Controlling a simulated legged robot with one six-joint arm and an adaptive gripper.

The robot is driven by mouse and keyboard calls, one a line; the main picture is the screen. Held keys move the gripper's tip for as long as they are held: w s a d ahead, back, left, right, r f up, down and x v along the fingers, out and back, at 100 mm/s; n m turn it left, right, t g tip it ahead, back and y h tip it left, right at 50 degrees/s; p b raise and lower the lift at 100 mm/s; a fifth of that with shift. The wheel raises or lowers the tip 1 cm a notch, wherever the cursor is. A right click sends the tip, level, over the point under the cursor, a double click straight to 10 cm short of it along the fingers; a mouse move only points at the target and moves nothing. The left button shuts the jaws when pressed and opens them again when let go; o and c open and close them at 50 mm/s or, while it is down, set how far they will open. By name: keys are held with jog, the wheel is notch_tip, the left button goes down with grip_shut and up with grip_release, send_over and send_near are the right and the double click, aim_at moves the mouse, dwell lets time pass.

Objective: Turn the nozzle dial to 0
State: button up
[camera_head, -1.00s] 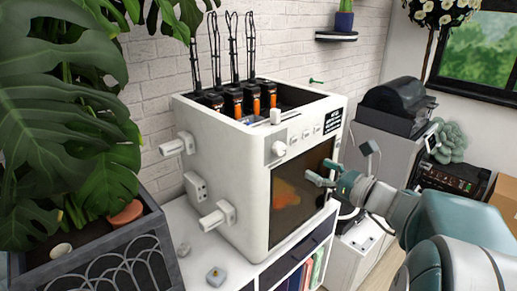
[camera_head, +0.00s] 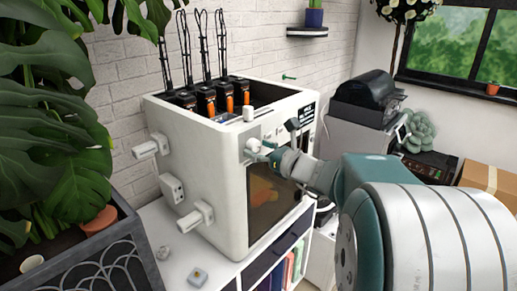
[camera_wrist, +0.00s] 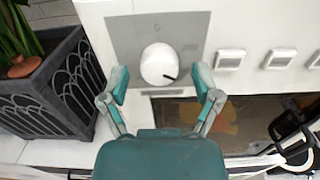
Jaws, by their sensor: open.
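The nozzle dial (camera_wrist: 158,60) is a round white knob on a grey plate (camera_wrist: 122,35) on the front of the white machine (camera_head: 200,165). A small dark pointer line on the knob points to the lower right in the wrist view. A faint 0-like mark shows on the plate above the knob. The dial also shows in the head view (camera_head: 253,145), partly behind my gripper. My gripper (camera_wrist: 160,80) is open, with one teal finger on each side of the dial and gaps visible on both sides. In the head view my gripper (camera_head: 260,152) is at the dial.
White square buttons (camera_wrist: 229,59) sit right of the dial. A dark window (camera_wrist: 245,120) is below. A planter (camera_wrist: 50,85) stands to the left. Several cables and orange-marked holders (camera_head: 228,102) rise from the machine's top. A grey-black device (camera_head: 365,100) stands right.

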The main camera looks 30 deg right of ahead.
grip_shut()
jog(key=shift+n, duration=0.4)
dwell(0.4)
jog(key=n, duration=0.5)
jog(key=shift+d, duration=0.1)
jog(key=n, duration=0.6)
jog(key=shift+n, duration=0.3)
jog(key=n, duration=1.1)
jog(key=shift+f+n, duration=0.1)
jog(key=shift+n, duration=0.3)
